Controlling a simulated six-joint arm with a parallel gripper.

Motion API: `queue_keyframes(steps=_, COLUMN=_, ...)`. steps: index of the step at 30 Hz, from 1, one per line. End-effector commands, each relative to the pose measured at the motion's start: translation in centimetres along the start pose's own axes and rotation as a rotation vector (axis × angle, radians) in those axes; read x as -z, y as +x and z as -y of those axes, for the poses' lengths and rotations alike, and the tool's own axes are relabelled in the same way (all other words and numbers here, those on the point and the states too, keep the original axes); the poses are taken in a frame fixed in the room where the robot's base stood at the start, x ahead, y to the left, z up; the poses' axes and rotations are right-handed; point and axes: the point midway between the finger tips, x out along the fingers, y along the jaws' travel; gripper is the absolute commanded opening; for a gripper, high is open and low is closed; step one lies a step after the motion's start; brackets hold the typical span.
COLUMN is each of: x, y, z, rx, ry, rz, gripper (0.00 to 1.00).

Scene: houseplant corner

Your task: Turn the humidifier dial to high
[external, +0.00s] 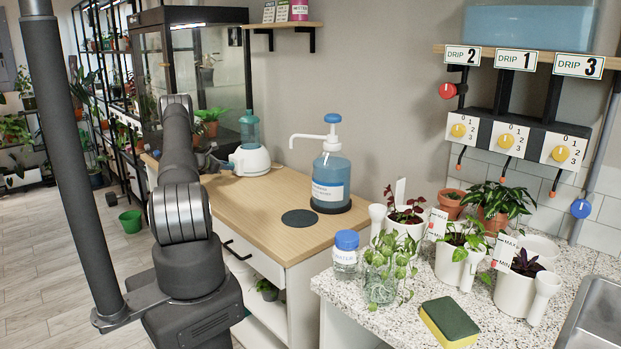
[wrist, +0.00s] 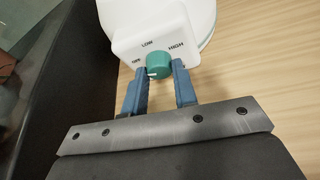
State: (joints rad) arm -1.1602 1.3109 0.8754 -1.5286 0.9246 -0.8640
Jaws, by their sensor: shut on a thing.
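The humidifier (external: 250,160) stands on the wooden counter in the external view, with a white base and a teal tank. In the wrist view its white body (wrist: 123,42) fills the top middle. Its round teal dial (wrist: 159,61) has OFF at left, LOW above and HIGH at upper right. A pale mark shows on the dial's lower left, on the OFF side; its exact setting is hard to tell. My gripper (wrist: 159,71) is shut on the dial, one blue finger on each side. In the external view my arm largely hides the gripper.
The wooden counter (external: 255,205) is clear in front of the humidifier, apart from a dark round mat (external: 299,218). A blue pump bottle (external: 331,175) stands to the right. A glass cabinet (external: 215,75) is behind. Potted plants crowd the speckled counter (external: 400,325).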

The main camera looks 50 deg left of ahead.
Motion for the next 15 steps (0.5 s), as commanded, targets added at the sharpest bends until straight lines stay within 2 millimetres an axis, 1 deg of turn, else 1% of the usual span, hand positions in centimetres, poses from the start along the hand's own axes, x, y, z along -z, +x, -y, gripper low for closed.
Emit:
queue_keyframes(steps=8, x=0.0, y=-0.03, z=0.02, rx=-0.022, ry=0.048, rz=0.001, gripper=0.03)
queue_keyframes(steps=15, x=0.1, y=-0.03, z=0.17, rx=-0.082, ry=0.189, rz=0.007, gripper=0.03)
